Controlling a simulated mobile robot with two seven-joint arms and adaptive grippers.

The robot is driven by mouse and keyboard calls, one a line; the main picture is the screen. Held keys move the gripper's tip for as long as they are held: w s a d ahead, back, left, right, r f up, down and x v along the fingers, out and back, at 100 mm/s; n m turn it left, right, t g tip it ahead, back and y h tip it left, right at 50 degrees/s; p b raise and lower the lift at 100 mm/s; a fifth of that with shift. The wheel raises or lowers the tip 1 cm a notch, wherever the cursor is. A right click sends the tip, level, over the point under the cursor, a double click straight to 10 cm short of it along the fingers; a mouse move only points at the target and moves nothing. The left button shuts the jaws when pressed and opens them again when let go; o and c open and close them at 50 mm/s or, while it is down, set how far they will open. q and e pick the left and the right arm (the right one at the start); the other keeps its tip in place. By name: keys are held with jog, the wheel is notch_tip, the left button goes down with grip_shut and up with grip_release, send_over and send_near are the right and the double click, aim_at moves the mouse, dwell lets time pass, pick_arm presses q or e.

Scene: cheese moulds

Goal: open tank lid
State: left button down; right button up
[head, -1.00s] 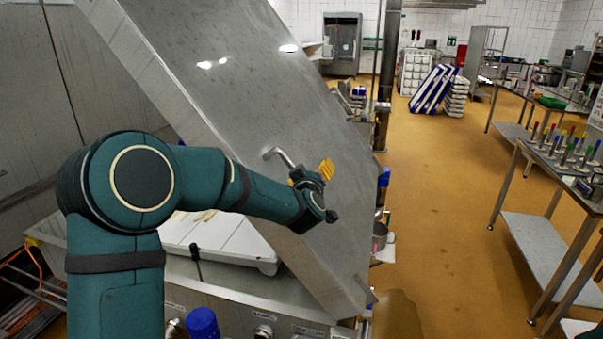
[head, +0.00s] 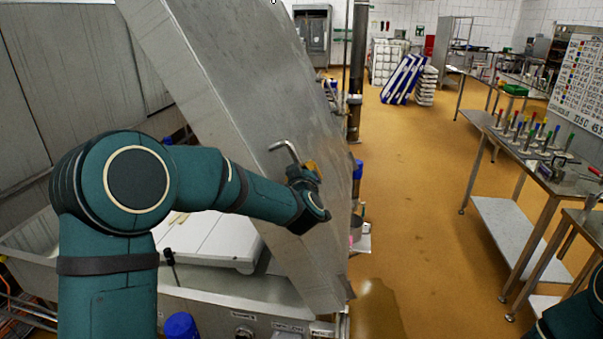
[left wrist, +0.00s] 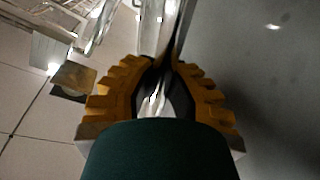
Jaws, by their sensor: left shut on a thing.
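The tank lid (head: 225,110) is a large grey metal panel, tilted up steeply over the tank (head: 215,305). A bent metal handle (head: 284,147) sticks out from the lid's face. My left gripper (head: 310,172) is at this handle, its yellow fingers partly hidden behind my wrist. In the left wrist view, my left gripper (left wrist: 160,78) has its ridged yellow fingers closed in on the handle, with the grey lid surface (left wrist: 260,80) at the right. The grip point itself is dark and hard to make out. My right gripper is not in view; only a piece of my right arm shows at the lower right.
White blocks (head: 210,238) lie in the tank under the lid. A blue knob (head: 181,326) stands at its front. Steel tables (head: 545,165) with colourful-topped tools line the right. The orange floor (head: 420,220) between is clear, apart from a wet patch.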

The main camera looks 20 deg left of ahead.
pick_arm(q)
jog(key=c, duration=1.2)
grip_release()
jog(key=shift+a+r+y, duration=0.15)
jog(key=shift+a+y, duration=0.15)
jog(key=shift+a, duration=0.3)
jog(key=o, duration=0.3)
jog(key=shift+s+a, duration=0.2)
jog(key=shift+s, duration=0.1)
jog(key=shift+s+d+f, duration=0.15)
jog(key=shift+s+f, duration=0.15)
jog(key=shift+s, duration=0.05)
jog(key=r+v, duration=0.1)
jog(key=v, duration=1)
jog(key=shift+d, duration=0.2)
jog(key=shift+f, duration=0.1)
